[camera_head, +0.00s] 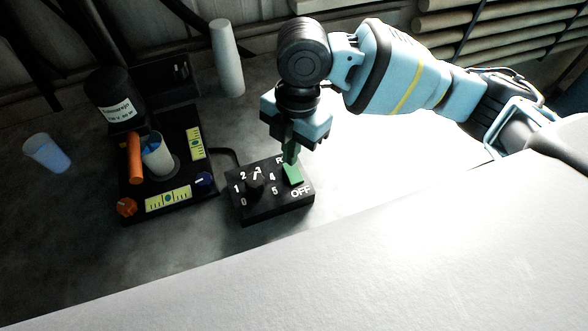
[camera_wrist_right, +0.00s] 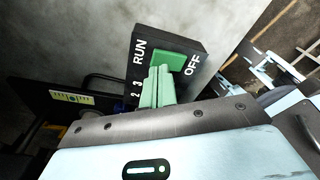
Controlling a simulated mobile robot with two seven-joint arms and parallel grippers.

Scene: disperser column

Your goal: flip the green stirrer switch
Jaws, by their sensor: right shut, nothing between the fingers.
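The green stirrer switch (camera_head: 294,175) is on the right part of a black control box (camera_head: 272,211), between the RUN and OFF labels. A numbered dial (camera_head: 255,184) sits to its left on the box. My right gripper (camera_head: 291,155) points down at the switch, its green fingers shut with nothing between them. In the right wrist view the fingertips (camera_wrist_right: 157,78) overlap the near side of the green switch (camera_wrist_right: 171,62). I cannot tell whether they touch it. My left gripper is not in view.
Left of the box stands the disperser base (camera_head: 172,205) with a cup (camera_head: 157,158), an orange handle (camera_head: 135,158) and a black motor (camera_head: 108,96). A pale cup (camera_head: 47,153) and a white cylinder (camera_head: 227,58) stand nearby. A white surface (camera_head: 400,260) fills the front.

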